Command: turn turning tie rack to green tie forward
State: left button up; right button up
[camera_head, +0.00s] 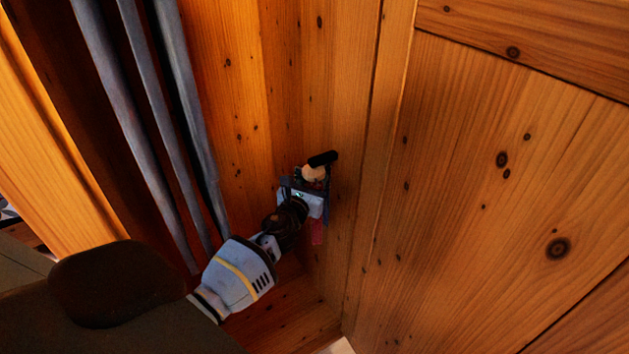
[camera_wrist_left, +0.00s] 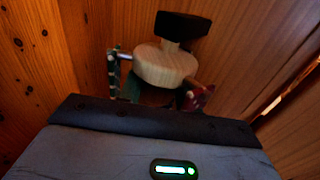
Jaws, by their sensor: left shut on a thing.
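The turning tie rack has a pale wooden disc (camera_wrist_left: 165,66) under a black mount (camera_wrist_left: 182,25) in the left wrist view. In the head view its disc (camera_head: 314,173) sits against the wooden wall. A green patterned tie (camera_wrist_left: 113,72) hangs from a peg at the left of the disc, and a red tie (camera_wrist_left: 198,97) from a peg at the right. A dark green piece shows below the disc, partly hidden. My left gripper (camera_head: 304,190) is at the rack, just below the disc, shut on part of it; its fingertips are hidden. My right gripper is not in view.
Wooden panels (camera_head: 500,190) close in on the right and behind the rack. A wooden floor panel (camera_head: 290,315) lies below my left arm.

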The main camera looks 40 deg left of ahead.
pick_arm(q)
jog(key=n+g+y, duration=0.1)
jog(key=y, duration=0.1)
jog(key=n+g+y+b, duration=0.1)
jog(key=n+y, duration=0.1)
jog(key=y, duration=0.1)
jog(key=shift+d+f+n, duration=0.1)
jog(key=shift+n, duration=0.2)
jog(key=n+g+y+b, duration=0.1)
jog(key=n+g+y, duration=0.1)
jog(key=y, duration=0.1)
jog(key=shift+n+g+y, duration=0.3)
jog(key=shift+g+y, duration=0.1)
jog(key=n+g+y+b, duration=0.1)
jog(key=n+g+y, duration=0.1)
jog(key=n+g, duration=0.1)
jog(key=shift+g+y+b, duration=0.3)
jog(key=shift+n+g+y+b, duration=0.45)
jog(key=shift+n+g+y, duration=0.2)
jog(key=shift+g, duration=0.45)
jog(key=shift+n+g, duration=0.25)
jog(key=shift+g, duration=0.05)
jog(key=o, duration=1)
jog(key=shift+c, duration=0.2)
